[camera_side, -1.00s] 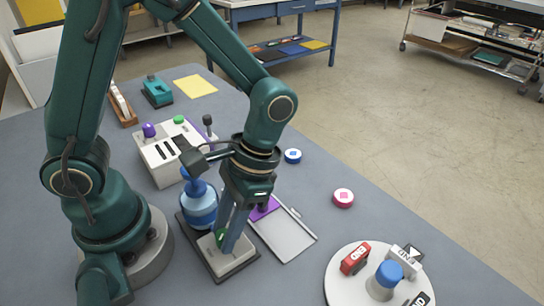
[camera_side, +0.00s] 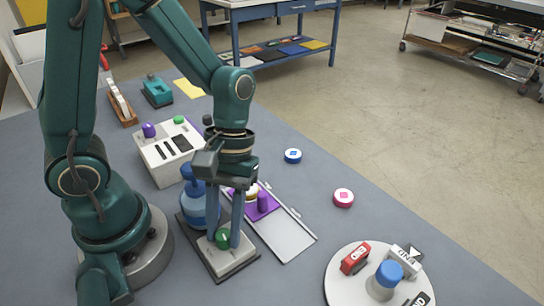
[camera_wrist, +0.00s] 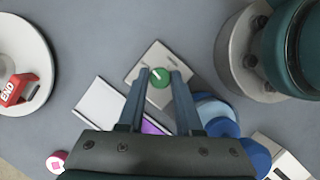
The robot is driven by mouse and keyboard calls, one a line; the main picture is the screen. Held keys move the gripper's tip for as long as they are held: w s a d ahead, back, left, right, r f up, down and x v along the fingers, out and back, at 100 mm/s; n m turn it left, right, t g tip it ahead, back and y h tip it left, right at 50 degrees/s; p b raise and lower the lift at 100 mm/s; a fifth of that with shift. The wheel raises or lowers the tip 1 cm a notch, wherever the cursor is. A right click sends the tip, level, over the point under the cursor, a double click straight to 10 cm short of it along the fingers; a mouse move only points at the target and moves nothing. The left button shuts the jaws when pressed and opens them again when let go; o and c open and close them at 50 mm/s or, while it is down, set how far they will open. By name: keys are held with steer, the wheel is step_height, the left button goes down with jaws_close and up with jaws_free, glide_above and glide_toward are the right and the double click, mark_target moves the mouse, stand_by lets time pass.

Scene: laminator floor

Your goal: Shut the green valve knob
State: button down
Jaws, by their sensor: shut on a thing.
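The green valve knob (camera_side: 222,239) sits on a light grey block on a dark base plate, beside a blue vessel (camera_side: 197,208). My gripper (camera_side: 224,236) points down over it, one finger on each side. In the wrist view the round knob (camera_wrist: 160,78) lies between the fingertips of my gripper (camera_wrist: 160,76), which are shut on it. A short pale mark shows on its top. Small print on the block is too small to read.
A grey tray with a purple slider (camera_side: 262,202) lies just right of the block. A white control box (camera_side: 165,152) stands behind the vessel. A white turntable (camera_side: 340,288) carries blocks and a blue knob at front right. Blue and pink pucks lie between.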

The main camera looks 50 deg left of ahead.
steer(key=shift+n, duration=0.3)
steer(key=c, duration=0.6)
jaws_free()
steer(key=shift+v, duration=2.6)
steer(key=shift+a, duration=0.1)
